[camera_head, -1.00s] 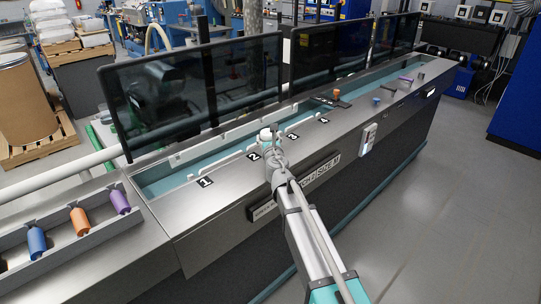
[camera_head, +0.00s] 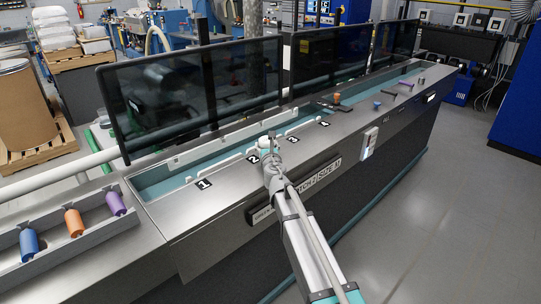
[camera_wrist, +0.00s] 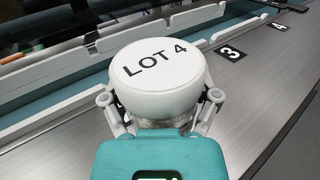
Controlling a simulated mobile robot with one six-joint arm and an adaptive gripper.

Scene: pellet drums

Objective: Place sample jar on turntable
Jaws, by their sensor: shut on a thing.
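The sample jar has a white lid marked LOT 4 (camera_wrist: 160,68) and fills the middle of the wrist view. My gripper (camera_wrist: 160,100) is shut on it, with one finger at each side just below the lid; the jar's lower body is mostly hidden. In the head view the jar (camera_head: 267,141) is a small white shape at the end of my arm, over the bench near labels 2 and 3. Its height above the bench is hard to tell. I cannot make out a turntable in either view.
The long steel bench (camera_head: 190,218) has a teal trough and dark upright screens (camera_head: 160,100) behind it. Number plates, such as 3 (camera_wrist: 231,53), run along the trough. A grey rack (camera_head: 72,242) holds blue, orange and purple bottles at left. Grey floor lies right of the bench.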

